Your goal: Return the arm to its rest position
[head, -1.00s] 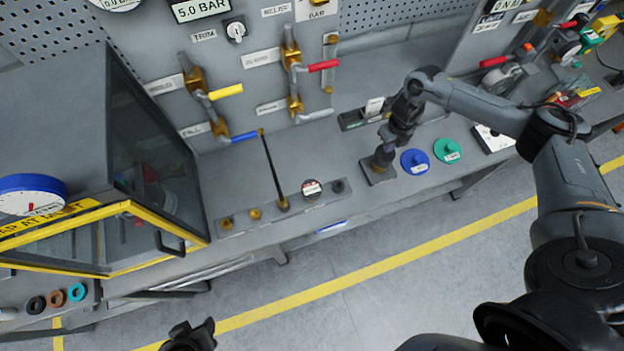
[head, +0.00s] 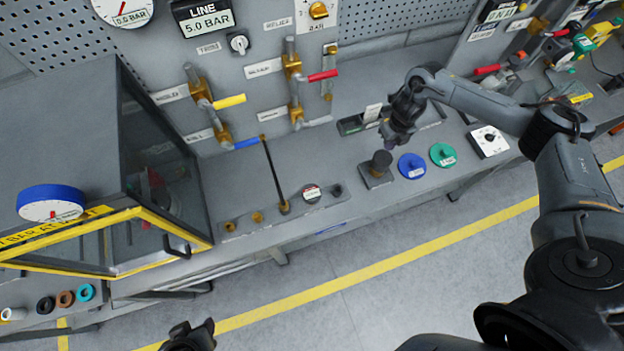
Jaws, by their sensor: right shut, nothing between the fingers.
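My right arm comes in from the right side of the head view and bends down at the wrist over the bench. My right gripper (head: 390,141) is shut and empty, pointing down. It is just above and behind a dark round knob on a square base (head: 378,168), with a small gap seen between them. My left gripper (head: 191,331) shows only in part at the bottom edge, over the floor; its finger gap is unclear.
A blue disc (head: 411,166) and a green disc (head: 443,155) lie right of the knob. Valve handles (head: 230,101) stick out from the panel. A yellow-framed cabinet door (head: 125,214) stands at left.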

